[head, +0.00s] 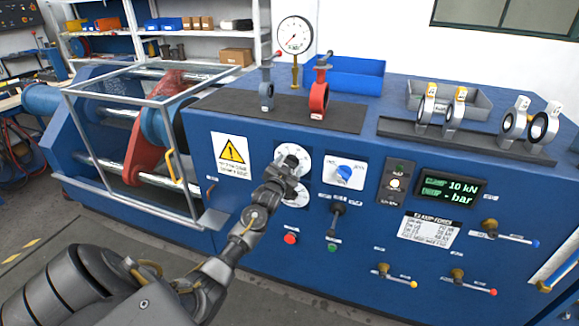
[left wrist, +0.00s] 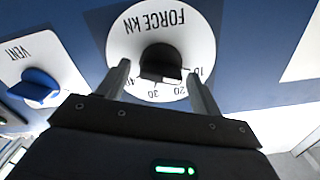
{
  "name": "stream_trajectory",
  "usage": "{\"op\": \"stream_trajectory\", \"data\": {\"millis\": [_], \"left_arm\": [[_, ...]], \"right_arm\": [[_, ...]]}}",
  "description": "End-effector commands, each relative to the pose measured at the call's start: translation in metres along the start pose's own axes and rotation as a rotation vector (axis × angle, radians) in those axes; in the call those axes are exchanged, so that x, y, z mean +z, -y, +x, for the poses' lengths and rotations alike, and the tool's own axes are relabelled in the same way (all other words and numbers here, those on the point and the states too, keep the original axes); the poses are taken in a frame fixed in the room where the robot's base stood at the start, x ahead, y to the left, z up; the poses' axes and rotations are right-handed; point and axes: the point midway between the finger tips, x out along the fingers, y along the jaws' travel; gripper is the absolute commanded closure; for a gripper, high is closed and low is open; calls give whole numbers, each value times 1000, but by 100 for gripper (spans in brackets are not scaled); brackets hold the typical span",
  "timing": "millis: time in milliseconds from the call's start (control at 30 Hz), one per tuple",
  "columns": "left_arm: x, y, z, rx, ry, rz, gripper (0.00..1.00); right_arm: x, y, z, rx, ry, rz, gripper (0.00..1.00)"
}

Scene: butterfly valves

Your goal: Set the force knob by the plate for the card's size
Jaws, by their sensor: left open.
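The force knob (left wrist: 160,60) is black and sits on a round white dial (left wrist: 191,40) marked FORCE KN, with numbers 10 to 40 along one edge. In the head view the dial (head: 302,155) is partly hidden behind my left gripper (head: 291,166). In the left wrist view my left gripper (left wrist: 158,74) is open, its fingers on either side of the knob; I cannot tell whether they touch it. The knob's exact pointing is unclear. A white plate (head: 429,229) with a printed table is on the panel; its rows are too small to read. The display (head: 450,189) reads 10 kN.
A blue VENT knob (head: 344,172) is right of the dial. A black lever (head: 336,219) and a red button (head: 291,238) lie below. Several valves stand on top of the bench. A framed guard (head: 135,150) is at the left.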

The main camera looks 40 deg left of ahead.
Motion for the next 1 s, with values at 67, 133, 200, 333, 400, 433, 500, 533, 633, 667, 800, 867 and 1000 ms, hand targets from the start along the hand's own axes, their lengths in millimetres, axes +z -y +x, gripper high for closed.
{"op": "stream_trajectory", "data": {"millis": [67,133,200,333,400,433,500,533,633,667,800,867,1000], "left_arm": [[0,0,0,0,0,0,35],[0,0,0,0,0,0,35],[0,0,0,0,0,0,40],[0,0,0,1,0,0,57],[0,0,0,1,0,0,66],[0,0,0,1,0,0,70],[0,0,0,1,0,0,79],[-1,-4,-1,1,-1,-1,79],[-1,-2,0,3,0,4,79],[-1,-2,0,3,0,7,79],[-1,-2,0,4,-1,40,79],[-1,-1,0,4,-1,64,79],[-1,-2,0,3,-1,149,79]], "right_arm": [[0,1,0,-1,0,0,64],[0,2,0,-2,-1,1,64],[-1,3,0,-3,-1,1,64],[-1,4,0,-5,-2,2,64],[-1,5,0,-5,-2,2,64],[-1,5,0,-5,-2,2,64],[-1,5,0,-5,-2,2,64],[-1,6,0,-7,-2,2,64],[-1,4,0,-5,-2,1,64],[-1,4,0,-5,-2,1,64],[-1,4,-1,-5,-2,1,64],[-1,4,-2,-5,-2,1,64],[-1,4,-4,-4,-2,1,64]]}}
